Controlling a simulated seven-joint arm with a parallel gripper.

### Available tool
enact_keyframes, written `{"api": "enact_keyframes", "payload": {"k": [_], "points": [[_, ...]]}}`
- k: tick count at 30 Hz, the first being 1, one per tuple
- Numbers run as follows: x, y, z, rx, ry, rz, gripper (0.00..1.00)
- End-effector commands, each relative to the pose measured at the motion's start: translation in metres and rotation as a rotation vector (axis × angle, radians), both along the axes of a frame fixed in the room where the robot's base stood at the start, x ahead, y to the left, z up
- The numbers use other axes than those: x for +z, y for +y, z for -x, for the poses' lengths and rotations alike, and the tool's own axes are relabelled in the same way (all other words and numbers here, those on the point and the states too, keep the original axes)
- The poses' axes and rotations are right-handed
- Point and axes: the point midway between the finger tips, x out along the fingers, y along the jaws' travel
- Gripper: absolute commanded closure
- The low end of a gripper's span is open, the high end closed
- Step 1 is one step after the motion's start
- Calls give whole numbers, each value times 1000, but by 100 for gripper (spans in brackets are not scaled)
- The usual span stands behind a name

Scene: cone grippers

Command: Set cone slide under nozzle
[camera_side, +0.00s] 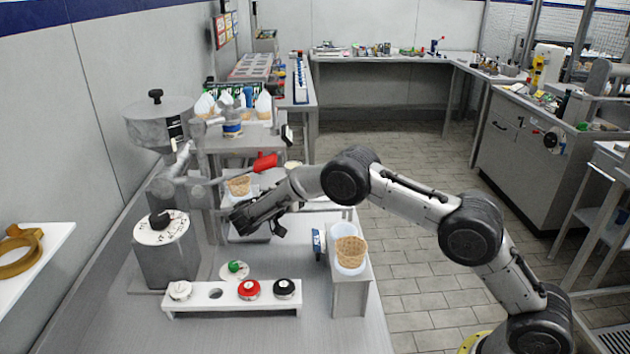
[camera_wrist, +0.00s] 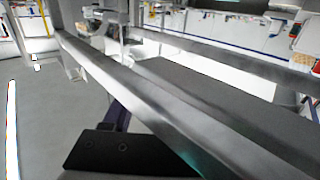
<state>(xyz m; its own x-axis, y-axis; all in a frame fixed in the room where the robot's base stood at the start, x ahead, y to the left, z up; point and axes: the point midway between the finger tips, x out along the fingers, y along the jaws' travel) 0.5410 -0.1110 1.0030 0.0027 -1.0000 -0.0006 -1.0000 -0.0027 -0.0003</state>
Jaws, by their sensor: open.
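A tan waffle cone (camera_side: 239,186) sits upright in the left part of the side view, at the grey dispensing machine (camera_side: 168,190). I take the grey part around its base to be the cone slide, but its outline is unclear. The nozzle cannot be made out clearly; machine parts crowd the area above and left of the cone. My gripper (camera_side: 250,217) is open, just below and in front of this cone in the picture. Whether it touches the slide cannot be told. The wrist view shows grey metal bars (camera_wrist: 150,95) very close, and no cone.
A white rack (camera_side: 232,297) with red, black and white knobs stands in front. A red handle (camera_side: 265,162) juts out above my gripper. The right front tabletop is fairly clear.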

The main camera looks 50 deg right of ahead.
Motion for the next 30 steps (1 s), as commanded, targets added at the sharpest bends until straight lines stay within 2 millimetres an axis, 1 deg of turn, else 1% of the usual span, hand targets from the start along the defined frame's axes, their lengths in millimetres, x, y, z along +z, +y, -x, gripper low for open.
{"api": "enact_keyframes", "payload": {"k": [2,5,8,15,21,25,30], "points": [[0,3,0,0,0,0,42],[0,13,0,1,0,0,42],[0,31,0,3,0,0,42],[0,84,0,4,-1,0,42],[0,119,0,4,-2,-1,42],[0,132,0,3,0,0,42],[0,138,0,1,0,0,42]]}}
